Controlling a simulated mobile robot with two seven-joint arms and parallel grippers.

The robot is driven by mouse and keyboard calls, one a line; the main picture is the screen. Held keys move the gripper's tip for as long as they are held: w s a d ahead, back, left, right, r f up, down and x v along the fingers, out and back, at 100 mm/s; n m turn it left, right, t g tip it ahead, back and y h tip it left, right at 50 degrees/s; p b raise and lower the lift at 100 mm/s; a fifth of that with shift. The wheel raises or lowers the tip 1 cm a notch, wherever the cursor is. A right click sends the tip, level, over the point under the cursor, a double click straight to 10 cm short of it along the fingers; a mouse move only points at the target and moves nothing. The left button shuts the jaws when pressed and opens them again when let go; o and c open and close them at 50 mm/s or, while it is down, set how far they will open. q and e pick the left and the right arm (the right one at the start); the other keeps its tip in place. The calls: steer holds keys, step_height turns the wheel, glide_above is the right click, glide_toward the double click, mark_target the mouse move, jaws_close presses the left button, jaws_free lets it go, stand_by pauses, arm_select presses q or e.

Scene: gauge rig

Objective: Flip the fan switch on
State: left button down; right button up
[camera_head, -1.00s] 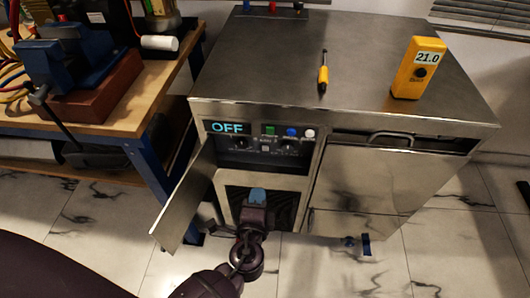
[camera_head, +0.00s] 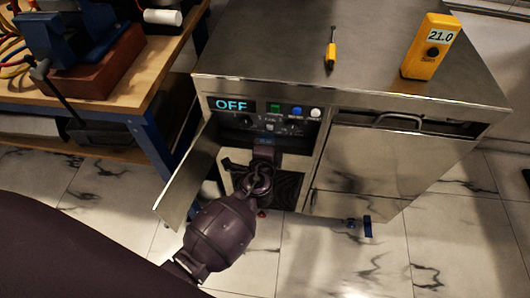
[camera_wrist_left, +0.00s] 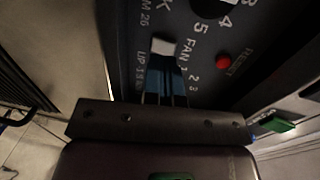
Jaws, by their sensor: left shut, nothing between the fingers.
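The control panel (camera_head: 250,122) sits inside the metal cabinet (camera_head: 350,75), with its display (camera_head: 231,105) reading OFF. In the left wrist view the panel (camera_wrist_left: 255,35) carries a FAN label, with a pale switch-like piece (camera_wrist_left: 163,47) beside it. My left gripper (camera_head: 265,141) is in front of the lower panel. In the wrist view its blue fingers (camera_wrist_left: 165,80) are shut and empty, their tips right at the pale piece. I cannot tell whether they touch it. In the head view the gripper and arm hide that part of the panel.
An open door (camera_head: 187,182) stands left of my arm. A red reset button (camera_wrist_left: 223,62) is near the fingers. A workbench (camera_head: 150,75) stands at left.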

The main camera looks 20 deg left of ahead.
arm_select(q)
steer(key=shift+w+a+r, duration=0.2)
steer(key=shift+w+r, duration=0.1)
steer(key=shift+w, duration=0.65)
arm_select(e)
steer(key=shift+s+d+f, duration=0.1)
steer(key=shift+s+f, duration=0.15)
steer(key=shift+f, duration=0.1)
